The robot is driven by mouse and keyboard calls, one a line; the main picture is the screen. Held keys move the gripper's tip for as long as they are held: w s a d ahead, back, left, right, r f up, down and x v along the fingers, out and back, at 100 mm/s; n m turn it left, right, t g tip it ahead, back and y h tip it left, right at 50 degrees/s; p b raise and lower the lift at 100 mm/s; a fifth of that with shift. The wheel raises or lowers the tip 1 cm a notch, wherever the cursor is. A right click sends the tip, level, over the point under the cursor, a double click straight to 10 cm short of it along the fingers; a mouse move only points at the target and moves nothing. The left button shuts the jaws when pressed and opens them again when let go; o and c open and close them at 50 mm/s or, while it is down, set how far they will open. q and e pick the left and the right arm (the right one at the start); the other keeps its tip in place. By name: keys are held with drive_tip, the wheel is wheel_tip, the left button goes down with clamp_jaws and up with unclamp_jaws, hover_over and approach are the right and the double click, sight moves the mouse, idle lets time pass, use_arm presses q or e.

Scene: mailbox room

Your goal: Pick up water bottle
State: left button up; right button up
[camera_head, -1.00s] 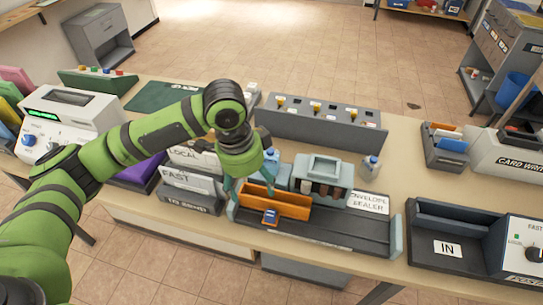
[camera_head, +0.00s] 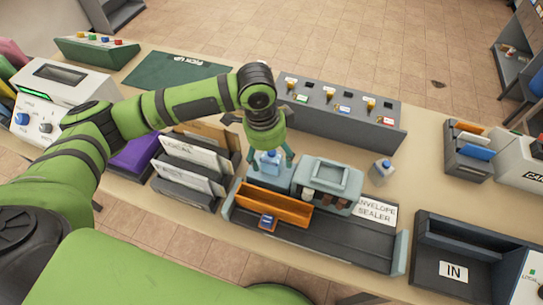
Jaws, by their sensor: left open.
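A small light-blue bottle (camera_head: 270,163) stands upright at the left end of the envelope sealer. My left gripper (camera_head: 271,160) points down over it, with its teal fingers apart on either side of the bottle. I cannot tell whether the fingers touch it. My right gripper is out of view.
The envelope sealer (camera_head: 325,182) has an orange tray (camera_head: 274,204) in front. Letter racks (camera_head: 190,178) stand close on the left. A grey panel with several knobs (camera_head: 338,112) lies behind. The IN tray (camera_head: 454,270) is at the right.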

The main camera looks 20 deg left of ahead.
use_arm(q)
drive_tip(key=shift+w+d+f, duration=0.1)
drive_tip(key=shift+w+f, duration=0.1)
drive_tip(key=shift+f, duration=0.4)
drive_tip(key=shift+w+d+f, duration=0.1)
drive_tip(key=shift+w+f, duration=0.05)
drive_tip(key=shift+f, duration=0.45)
drive_tip(key=shift+s+a, duration=0.1)
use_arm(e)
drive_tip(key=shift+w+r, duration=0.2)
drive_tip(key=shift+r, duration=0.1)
use_arm(q)
drive_tip(key=shift+r, duration=0.1)
drive_tip(key=c, duration=1.3)
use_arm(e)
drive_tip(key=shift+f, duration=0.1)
